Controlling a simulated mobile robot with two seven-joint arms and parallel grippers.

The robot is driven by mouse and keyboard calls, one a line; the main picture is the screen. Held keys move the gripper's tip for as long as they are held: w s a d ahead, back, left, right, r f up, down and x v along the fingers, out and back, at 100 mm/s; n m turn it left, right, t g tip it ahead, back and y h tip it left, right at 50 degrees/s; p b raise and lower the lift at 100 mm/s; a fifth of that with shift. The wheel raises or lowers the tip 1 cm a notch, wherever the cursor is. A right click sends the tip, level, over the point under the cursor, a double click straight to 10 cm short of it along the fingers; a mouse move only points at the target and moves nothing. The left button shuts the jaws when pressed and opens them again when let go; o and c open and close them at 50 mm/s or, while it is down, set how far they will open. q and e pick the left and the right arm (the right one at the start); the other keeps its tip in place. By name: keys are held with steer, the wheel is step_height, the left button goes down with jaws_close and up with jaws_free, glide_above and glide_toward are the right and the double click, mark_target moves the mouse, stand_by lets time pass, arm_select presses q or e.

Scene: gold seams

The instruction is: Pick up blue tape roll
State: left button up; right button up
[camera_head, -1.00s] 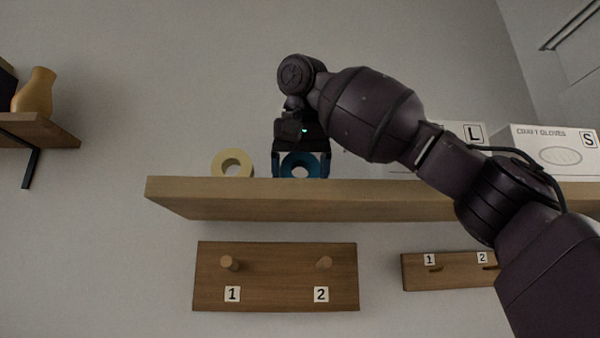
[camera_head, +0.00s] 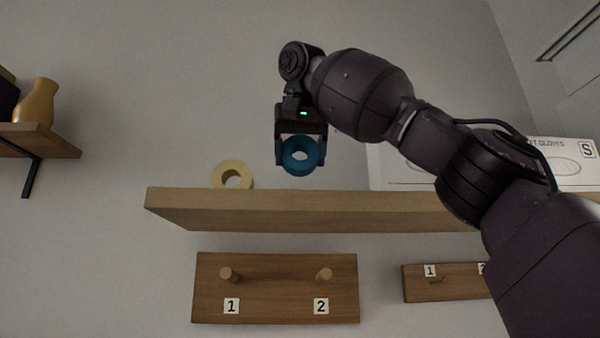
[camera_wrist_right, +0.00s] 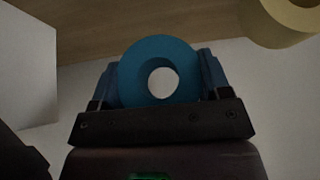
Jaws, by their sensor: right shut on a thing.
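The blue tape roll (camera_head: 301,156) is between the fingers of my right gripper (camera_head: 301,160), with its hole facing the head camera. My right gripper is shut on it and holds it above the wooden shelf, with a gap of wall showing beneath it. In the right wrist view the blue tape roll (camera_wrist_right: 158,72) sits between the two fingers of the right gripper (camera_wrist_right: 160,85). My left gripper is in neither view.
A cream tape roll (camera_head: 232,174) stands on the shelf (camera_head: 300,209), left of the held roll. A glove box (camera_head: 560,160) is at the right. Below hangs a board with two pegs (camera_head: 275,288). A vase (camera_head: 36,102) stands on another shelf at left.

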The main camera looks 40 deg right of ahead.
mark_target(300, 138)
steer(key=shift+r, duration=2.25)
